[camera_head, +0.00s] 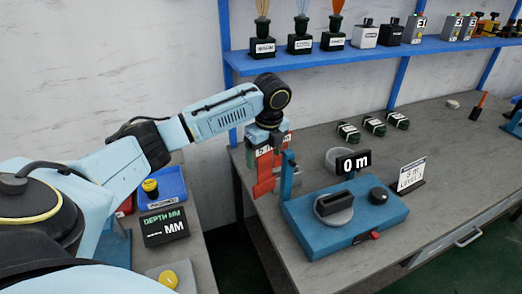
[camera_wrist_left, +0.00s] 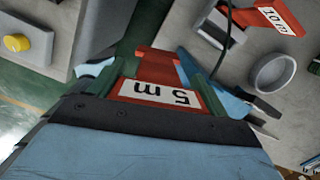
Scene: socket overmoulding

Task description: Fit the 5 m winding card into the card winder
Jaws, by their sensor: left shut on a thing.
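My left gripper (camera_head: 268,146) is shut on the red 5 m winding card (camera_head: 264,178), which hangs below it beside the left end of the card winder. In the left wrist view the white "5 m" label of the card (camera_wrist_left: 158,93) shows between the fingers. The card winder (camera_head: 310,233) has a blue base, a dark slotted holder (camera_head: 334,203) on a grey round disc, a black knob (camera_head: 378,195) and a display (camera_head: 353,163) reading "0 m". The slot looks empty. The card is apart from this holder. My right gripper is not in view.
A sign (camera_head: 410,176) stands right of the winder. Several dark green items (camera_head: 373,126) lie behind. A blue shelf (camera_head: 380,50) holds bottles above.

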